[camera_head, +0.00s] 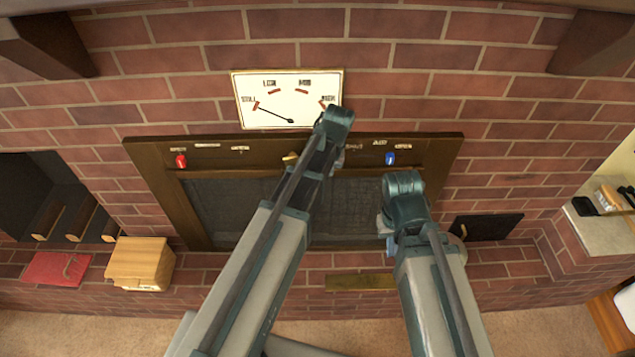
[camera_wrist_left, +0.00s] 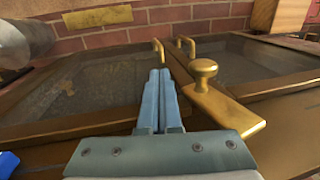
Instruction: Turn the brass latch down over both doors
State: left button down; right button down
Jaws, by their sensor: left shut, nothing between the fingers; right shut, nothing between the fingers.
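The brass latch (camera_wrist_left: 222,105), a flat bar with a round knob (camera_wrist_left: 205,70), lies just right of my left fingers in the left wrist view. In the head view a small brass part of it (camera_head: 290,158) shows on the top frame; my left arm covers what is beside it. The two dark mesh doors (camera_wrist_left: 85,85) (camera_wrist_left: 245,65) meet at a seam with brass handles. My left gripper (camera_wrist_left: 159,72) is shut and empty beside the latch, with no clear contact visible. My right gripper (camera_head: 384,228) is shut, largely hidden by its wrist, before the right door.
A gauge plate (camera_head: 290,98) is on the bricks above the frame. A red knob (camera_head: 181,160) and a blue knob (camera_head: 390,158) sit on the top frame. A wooden block (camera_head: 140,262) and a red book-like item (camera_head: 57,269) stand lower left. A brass plate (camera_head: 359,282) is below the doors.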

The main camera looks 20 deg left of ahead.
pick_arm(q)
jog(key=w+d+r+p, duration=0.1)
jog(key=d, duration=0.2)
jog(key=d+r+p, duration=0.2)
jog(key=d, duration=0.1)
jog(key=w+d+r+p, duration=0.1)
jog(key=d+r, duration=0.1)
jog(key=d, duration=0.1)
jog(key=shift+w+d, duration=0.1)
jog(key=shift+w, duration=0.25)
jog(key=shift+f, duration=0.1)
jog(key=s+d+m, duration=0.1)
jog(key=s+m, duration=0.6)
jog(key=s, duration=1.1)
jog(key=shift+s+d+h, duration=0.3)
jog(key=shift+h, duration=0.1)
jog(key=shift+f, duration=0.1)
